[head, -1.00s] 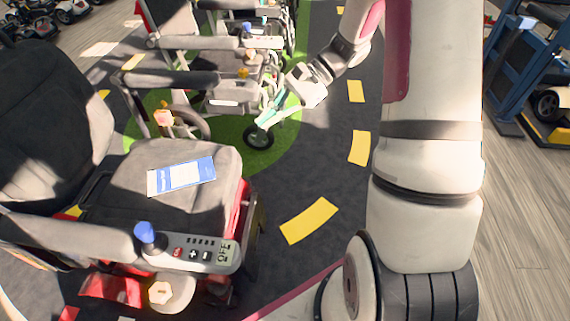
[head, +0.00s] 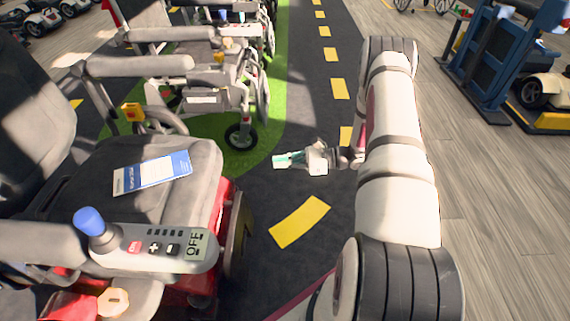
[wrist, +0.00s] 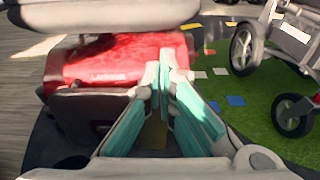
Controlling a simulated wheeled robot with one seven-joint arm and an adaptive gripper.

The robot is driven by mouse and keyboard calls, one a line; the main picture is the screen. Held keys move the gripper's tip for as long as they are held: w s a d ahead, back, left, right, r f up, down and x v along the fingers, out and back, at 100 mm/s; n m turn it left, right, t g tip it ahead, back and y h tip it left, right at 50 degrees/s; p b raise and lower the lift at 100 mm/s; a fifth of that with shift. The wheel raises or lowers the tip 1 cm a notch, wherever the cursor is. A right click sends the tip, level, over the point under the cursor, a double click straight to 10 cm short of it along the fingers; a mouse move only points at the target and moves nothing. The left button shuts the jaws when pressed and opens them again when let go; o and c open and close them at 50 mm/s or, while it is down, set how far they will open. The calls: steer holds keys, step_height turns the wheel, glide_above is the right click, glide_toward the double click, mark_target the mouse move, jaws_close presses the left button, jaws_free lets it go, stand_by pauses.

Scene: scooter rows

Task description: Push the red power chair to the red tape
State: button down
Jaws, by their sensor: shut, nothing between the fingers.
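The red power chair (head: 232,215) fills the left front of the head view. It has a dark grey seat with a blue-and-white card on it. Its armrest panel has a blue joystick knob and a display reading OFF. In the wrist view, its red base (wrist: 110,65) is straight ahead under the grey seat edge. My gripper (head: 277,161) is to the right of the chair, pointing left, with a visible gap in the head view. Its teal fingers (wrist: 165,58) are shut and empty, overlapping the red base in the wrist view. I cannot make out any red tape.
A grey wheelchair (head: 210,75) stands beyond on a green patch (head: 262,125). A dark lane with yellow dashes (head: 300,221) runs ahead and is mostly clear. A blue rack (head: 490,65) and a white scooter (head: 540,88) stand at the right on wooden floor.

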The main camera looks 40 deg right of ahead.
steer(key=p, duration=0.1)
glide_toward(222, 161)
steer(key=shift+w+a+f, duration=0.85)
steer(key=shift+a+f, duration=0.1)
steer(key=shift+f, duration=0.15)
steer(key=shift+w+a, duration=0.1)
steer(key=shift+a, duration=0.05)
steer(key=shift+r+b+x, duration=0.2)
steer(key=shift+x, duration=1.25)
steer(key=shift+r+b+x, duration=0.2)
steer(key=shift+r+x, duration=0.05)
steer(key=shift+x, duration=1.25)
steer(key=shift+r+b+x, duration=0.2)
steer(key=shift+x, duration=1.25)
steer(key=shift+w+a, duration=0.1)
steer(key=shift+a, duration=0.05)
steer(key=shift+r+b+x, duration=0.2)
steer(key=shift+b+x, duration=0.1)
steer(key=shift+x, duration=1.05)
steer(key=shift+r+b+x, duration=0.2)
steer(key=shift+b+x, duration=0.05)
steer(key=shift+x, duration=1.1)
steer(key=shift+r+b+x, duration=0.2)
steer(key=shift+b+x, duration=0.1)
steer(key=shift+x, duration=1.05)
steer(key=shift+w+a, duration=0.2)
steer(key=shift+a, duration=0.1)
